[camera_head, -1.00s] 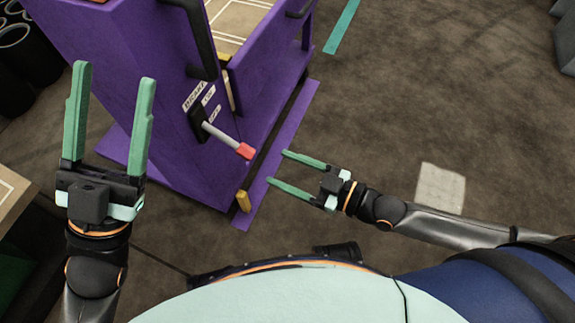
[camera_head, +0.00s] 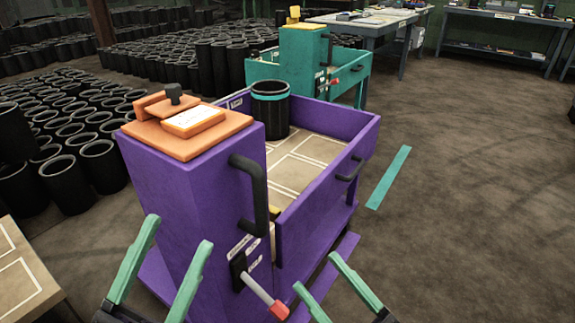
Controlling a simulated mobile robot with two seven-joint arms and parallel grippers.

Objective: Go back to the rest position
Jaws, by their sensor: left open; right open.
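My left gripper (camera_head: 170,239) is open and empty at the lower left, its two green fingers pointing up in front of the purple cart. My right gripper (camera_head: 315,270) is open and empty at the bottom, right of the cart's red-tipped lever (camera_head: 265,297). Its wrist is mostly out of the frame. I cannot tell whether its left finger touches the cart. The purple cart (camera_head: 195,205) stands upright in front of me, with an orange top plate (camera_head: 235,124) and a black handle (camera_head: 258,195).
A black sleeve (camera_head: 271,115) with a teal band stands in the cart's tray. Many black sleeves (camera_head: 62,175) stand on the floor at left. A teal cart (camera_head: 303,50) and workbenches are behind. A table corner (camera_head: 20,275) is at lower left. Floor at right is clear.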

